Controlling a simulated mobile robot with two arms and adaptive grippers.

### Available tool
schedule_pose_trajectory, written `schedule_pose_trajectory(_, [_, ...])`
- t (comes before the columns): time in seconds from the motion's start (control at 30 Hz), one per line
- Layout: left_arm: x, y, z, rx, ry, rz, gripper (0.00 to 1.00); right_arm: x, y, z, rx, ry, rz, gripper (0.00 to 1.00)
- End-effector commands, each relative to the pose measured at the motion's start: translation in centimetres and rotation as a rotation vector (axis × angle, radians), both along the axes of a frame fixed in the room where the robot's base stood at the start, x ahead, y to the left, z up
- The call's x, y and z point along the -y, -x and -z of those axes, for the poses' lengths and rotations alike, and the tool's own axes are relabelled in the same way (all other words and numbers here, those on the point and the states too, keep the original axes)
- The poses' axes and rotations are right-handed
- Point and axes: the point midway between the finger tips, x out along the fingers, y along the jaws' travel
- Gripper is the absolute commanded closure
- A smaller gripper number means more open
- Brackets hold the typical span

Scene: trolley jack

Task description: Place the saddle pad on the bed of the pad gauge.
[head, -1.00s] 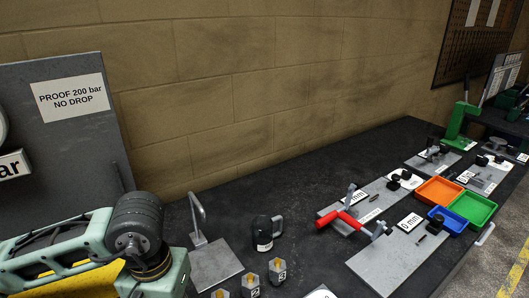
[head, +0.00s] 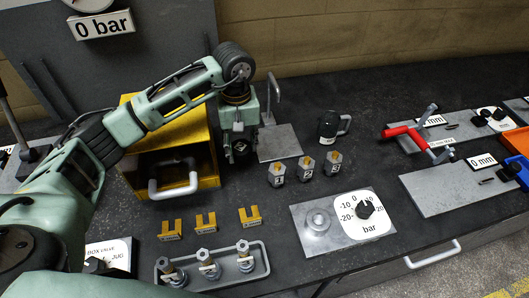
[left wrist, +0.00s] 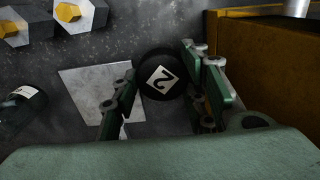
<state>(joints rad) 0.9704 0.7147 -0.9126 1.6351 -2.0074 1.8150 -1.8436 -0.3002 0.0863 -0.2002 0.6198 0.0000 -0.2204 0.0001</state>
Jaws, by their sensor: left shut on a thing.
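The saddle pad appears to be the dark round piece (left wrist: 148,85) with a white diamond label reading 2, seen in the left wrist view between my left fingers. My left gripper (left wrist: 163,95) is shut on it. In the head view the gripper (head: 240,138) points down just left of a grey plate with a bent upright rod (head: 284,146), beside a yellow box. No sign names the pad gauge; a flat grey plate with a 0 mm sign (head: 440,191) lies at the right. My right gripper is not in view.
Several hex pieces (head: 307,164) and a dark mug (head: 330,128) stand to the right. A bar dial plate (head: 318,238), yellow forks (head: 206,222) and a fittings rack (head: 215,281) lie in front. A red-handled clamp (head: 407,132) stands at right.

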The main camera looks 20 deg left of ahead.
Motion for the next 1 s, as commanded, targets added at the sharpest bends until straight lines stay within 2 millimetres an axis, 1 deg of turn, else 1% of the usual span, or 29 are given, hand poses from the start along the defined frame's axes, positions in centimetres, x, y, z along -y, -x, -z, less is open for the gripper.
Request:
schedule_pose_trajectory(0.03, [0.1,0.1,0.7,-0.005,0.001,0.001,0.91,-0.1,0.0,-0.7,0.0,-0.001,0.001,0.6])
schedule_pose_trajectory(0.13, [0.1,0.1,2.1,-0.002,0.001,0.002,0.91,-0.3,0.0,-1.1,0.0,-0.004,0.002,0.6])
schedule_pose_trajectory(0.37, [0.1,0.1,4.1,-0.002,0.001,0.003,0.91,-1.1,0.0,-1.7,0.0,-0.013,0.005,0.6])
schedule_pose_trajectory(0.53, [0.1,0.1,6.4,-0.001,0.002,0.002,0.91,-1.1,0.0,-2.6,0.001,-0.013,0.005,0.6])
schedule_pose_trajectory(0.6, [0.1,0.0,6.8,0.002,0.001,0.004,0.91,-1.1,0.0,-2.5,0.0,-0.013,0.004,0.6])
schedule_pose_trajectory(0.77, [0.1,0.0,6.8,0.003,0.001,0.004,0.91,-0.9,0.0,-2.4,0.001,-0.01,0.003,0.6])
schedule_pose_trajectory(0.93, [0.0,0.0,7.2,0.003,0.001,0.004,0.91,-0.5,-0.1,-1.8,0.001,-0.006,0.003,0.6])
schedule_pose_trajectory(0.97, [0.0,0.0,7.1,0.002,0.0,0.004,0.58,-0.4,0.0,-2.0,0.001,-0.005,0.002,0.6])
schedule_pose_trajectory(1.0, [0.1,0.0,7.1,0.002,0.0,0.004,0.54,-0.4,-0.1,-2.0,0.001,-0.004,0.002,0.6])
